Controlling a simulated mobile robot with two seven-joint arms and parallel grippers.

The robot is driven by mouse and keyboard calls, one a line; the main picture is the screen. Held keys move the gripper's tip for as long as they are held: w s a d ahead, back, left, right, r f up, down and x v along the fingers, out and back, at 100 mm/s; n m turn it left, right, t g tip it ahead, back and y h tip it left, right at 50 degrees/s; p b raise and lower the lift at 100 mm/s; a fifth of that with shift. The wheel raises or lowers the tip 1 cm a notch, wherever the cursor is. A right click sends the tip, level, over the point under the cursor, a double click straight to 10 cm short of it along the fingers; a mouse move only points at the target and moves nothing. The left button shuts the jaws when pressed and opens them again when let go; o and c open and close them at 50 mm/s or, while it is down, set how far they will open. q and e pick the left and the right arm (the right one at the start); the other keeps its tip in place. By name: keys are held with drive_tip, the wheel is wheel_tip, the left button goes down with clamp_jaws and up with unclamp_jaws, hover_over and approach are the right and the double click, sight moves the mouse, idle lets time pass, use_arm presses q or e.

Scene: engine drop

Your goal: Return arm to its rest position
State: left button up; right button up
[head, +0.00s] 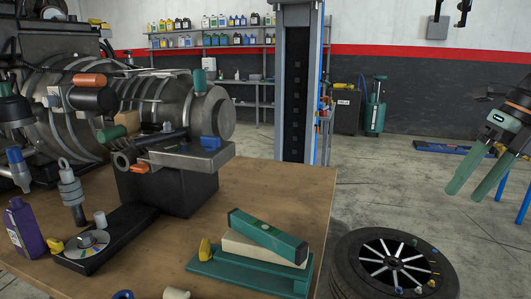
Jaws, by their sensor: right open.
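My right gripper (468,190) hangs in the air at the right side of the head view. Its two long green fingers point down and to the left, and they are spread apart with nothing between them. It is well clear of the wooden table (315,190) and touches nothing that I can see. The rest of my right arm runs out of the picture at the right edge. My left gripper does not show.
A large engine (165,110) stands on the table's left side. A green level (268,235), a disc (87,244) and a purple bottle (24,230) lie or stand nearer. A tyre (349,258) is below the right gripper. Open floor lies behind.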

drive_tip(key=w+a+f+m+t+y, duration=0.2)
drive_tip(key=a+f+m+t+y, duration=0.15)
drive_tip(key=a+f+y, duration=0.6)
drive_tip(key=w+a+f+m+t+y, duration=0.2)
drive_tip(key=a+f+m, duration=0.35)
drive_tip(key=f, duration=0.85)
drive_tip(key=s+d+f+m+t+h, duration=0.35)
drive_tip(key=f+m, duration=0.25)
drive_tip(key=f, duration=0.2)
drive_tip(key=s+d+f+m+t+h, duration=0.25)
drive_tip(key=d+f+m+h, duration=0.2)
drive_tip(key=f, duration=0.35)
drive_tip(key=s+d+f+m+g+h, duration=0.35)
drive_tip(key=s+f, duration=0.25)
drive_tip(key=s, duration=0.2)
drive_tip(key=s+d+f+m+g+h, duration=0.25)
drive_tip(key=s+d+f, duration=0.3)
drive_tip(key=s, duration=0.35)
drive_tip(key=s+a+f+m+t+y, duration=0.15)
drive_tip(key=a+m, duration=0.85)
drive_tip(key=a, duration=1)
drive_tip(key=shift+n+t, duration=0.25)
drive_tip(key=shift+t, duration=0.15)
drive_tip(key=r+p, duration=0.1)
drive_tip(key=p, duration=0.1)
drive_tip(key=r+p, duration=0.4)
drive_tip(key=shift+d+p, duration=0.25)
drive_tip(key=shift+p, duration=0.05)
